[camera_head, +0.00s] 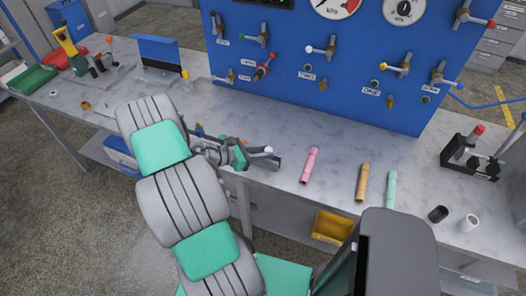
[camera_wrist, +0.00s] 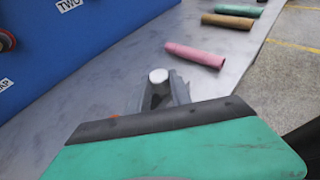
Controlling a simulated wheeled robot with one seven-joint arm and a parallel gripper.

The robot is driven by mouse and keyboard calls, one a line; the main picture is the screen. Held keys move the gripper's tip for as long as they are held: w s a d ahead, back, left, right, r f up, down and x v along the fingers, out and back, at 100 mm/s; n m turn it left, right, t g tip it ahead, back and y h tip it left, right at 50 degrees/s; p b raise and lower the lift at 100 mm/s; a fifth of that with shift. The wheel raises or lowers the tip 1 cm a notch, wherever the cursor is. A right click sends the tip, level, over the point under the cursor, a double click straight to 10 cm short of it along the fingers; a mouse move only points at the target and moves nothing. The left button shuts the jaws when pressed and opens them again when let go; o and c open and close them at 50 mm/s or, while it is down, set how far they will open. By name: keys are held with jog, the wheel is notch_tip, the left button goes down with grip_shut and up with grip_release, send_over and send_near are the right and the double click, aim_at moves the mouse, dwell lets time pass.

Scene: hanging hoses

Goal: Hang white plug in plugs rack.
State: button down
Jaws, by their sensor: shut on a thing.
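My gripper (camera_head: 258,155) is over the front part of the grey bench, left of the pink tube. It is shut on the white plug (camera_head: 268,150), whose white end sticks out beyond the fingers. In the wrist view the plug's round white end (camera_wrist: 158,76) shows between the fingertips of my gripper (camera_wrist: 160,95); the rest of the plug is mostly hidden. A black stand (camera_head: 468,160) at the right of the bench holds a red-topped piece. A blue upright bracket (camera_head: 155,52) stands at the left back, with a yellow-tipped piece beside it. I cannot tell which is the plugs rack.
A pink tube (camera_head: 310,165), a tan tube (camera_head: 362,182) and a mint tube (camera_head: 391,188) lie right of my gripper. A black cup (camera_head: 438,213) and a white cup (camera_head: 470,223) are farther right. A blue valve panel (camera_head: 300,90) stands behind. Green and red trays are far left.

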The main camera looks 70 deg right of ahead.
jog(key=shift+f, duration=0.4)
jog(key=c, duration=1.1)
grip_release()
jog(key=b+v, duration=0.1)
jog(key=v, duration=0.7)
jog(key=shift+b, duration=0.4)
jog(key=shift+s, duration=0.1)
